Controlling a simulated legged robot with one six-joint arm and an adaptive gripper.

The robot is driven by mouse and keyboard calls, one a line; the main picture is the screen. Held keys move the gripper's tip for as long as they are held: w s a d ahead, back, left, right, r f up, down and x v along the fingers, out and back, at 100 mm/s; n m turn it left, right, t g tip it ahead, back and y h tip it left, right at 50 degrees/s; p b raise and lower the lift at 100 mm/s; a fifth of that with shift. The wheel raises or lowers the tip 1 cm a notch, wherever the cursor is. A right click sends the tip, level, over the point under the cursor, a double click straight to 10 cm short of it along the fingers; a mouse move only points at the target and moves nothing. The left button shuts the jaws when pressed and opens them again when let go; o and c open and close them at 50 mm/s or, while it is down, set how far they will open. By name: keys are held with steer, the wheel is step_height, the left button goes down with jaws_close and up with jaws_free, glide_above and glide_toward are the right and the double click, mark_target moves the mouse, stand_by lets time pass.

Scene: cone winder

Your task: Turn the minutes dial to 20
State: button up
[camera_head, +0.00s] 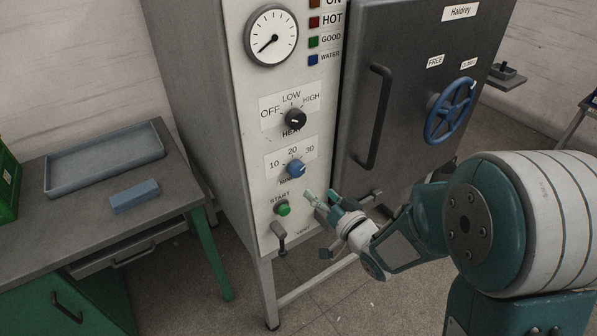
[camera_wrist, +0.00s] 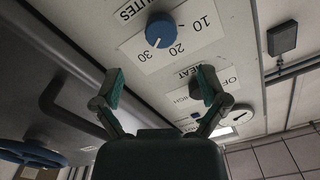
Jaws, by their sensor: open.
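The minutes dial (camera_head: 296,168) is a blue round knob on the pale control panel, with 10, 20 and 30 printed around it. In the wrist view the blue dial (camera_wrist: 160,30) is at the top centre, and its white mark points roughly toward the 30. My gripper (camera_head: 320,196) is just below and right of the dial in the head view, apart from it. In the wrist view its two fingers (camera_wrist: 160,84) are spread with nothing between them, and the dial is beyond the tips.
The black heat knob (camera_head: 295,119) is above the dial; a green start button (camera_head: 283,209) and a vent lever (camera_head: 279,236) are below. The dark door has a long handle (camera_head: 374,117) and blue handwheel (camera_head: 450,110). A grey table (camera_head: 90,205) stands left.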

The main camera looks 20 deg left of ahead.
mark_target(299, 173)
steer(key=x, duration=0.9)
steer(key=shift+d, duration=0.1)
steer(key=c, duration=1.1)
